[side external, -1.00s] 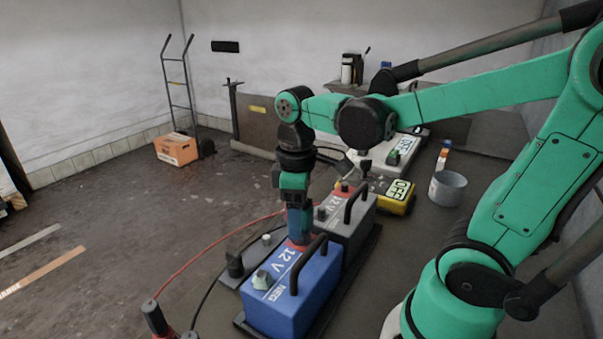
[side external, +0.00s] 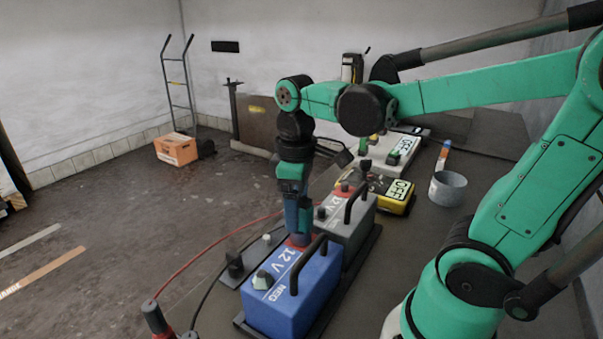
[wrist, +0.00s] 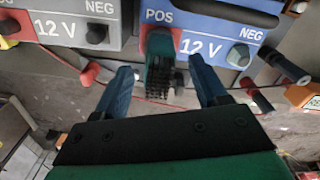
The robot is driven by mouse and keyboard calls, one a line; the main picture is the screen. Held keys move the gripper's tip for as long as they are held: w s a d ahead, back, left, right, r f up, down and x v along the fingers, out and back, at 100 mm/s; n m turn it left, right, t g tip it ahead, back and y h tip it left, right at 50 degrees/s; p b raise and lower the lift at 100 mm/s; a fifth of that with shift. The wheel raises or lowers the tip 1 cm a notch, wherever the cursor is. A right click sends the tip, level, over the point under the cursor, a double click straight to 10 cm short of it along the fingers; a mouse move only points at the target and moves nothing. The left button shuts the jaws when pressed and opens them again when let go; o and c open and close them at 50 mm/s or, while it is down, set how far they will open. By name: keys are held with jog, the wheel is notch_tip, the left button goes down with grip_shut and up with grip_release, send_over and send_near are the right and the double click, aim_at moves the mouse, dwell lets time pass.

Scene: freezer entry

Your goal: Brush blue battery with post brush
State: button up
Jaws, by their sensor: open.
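The blue 12 V battery (side external: 292,291) stands at the front of the bench, with a black handle on top. In the wrist view, the blue battery (wrist: 205,28) shows its POS and NEG labels. The post brush (wrist: 160,66), a teal block with dark bristles, is at the red POS post (wrist: 160,36). It lies between the two spread blue fingers of my gripper (wrist: 160,64), with gaps visible on both sides. In the side view, my gripper (side external: 298,228) points down over the battery's far end. Exact contact of brush and post is hidden.
A grey 12 V battery (side external: 346,222) stands directly behind the blue one. A yellow unit marked OFF (side external: 388,194), a metal cup (side external: 448,190) and another OFF unit (side external: 402,150) are further back. Red and black cables (side external: 198,262) run along the left side.

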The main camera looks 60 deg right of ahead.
jog(key=r+m, duration=0.2)
jog(key=r, duration=0.1)
jog(key=r+m, duration=0.1)
jog(key=shift+s+d+r+m, duration=0.1)
jog(key=shift+s+r+m, duration=0.15)
jog(key=shift+m, duration=0.05)
jog(key=shift+f, duration=2.65)
grip_shut()
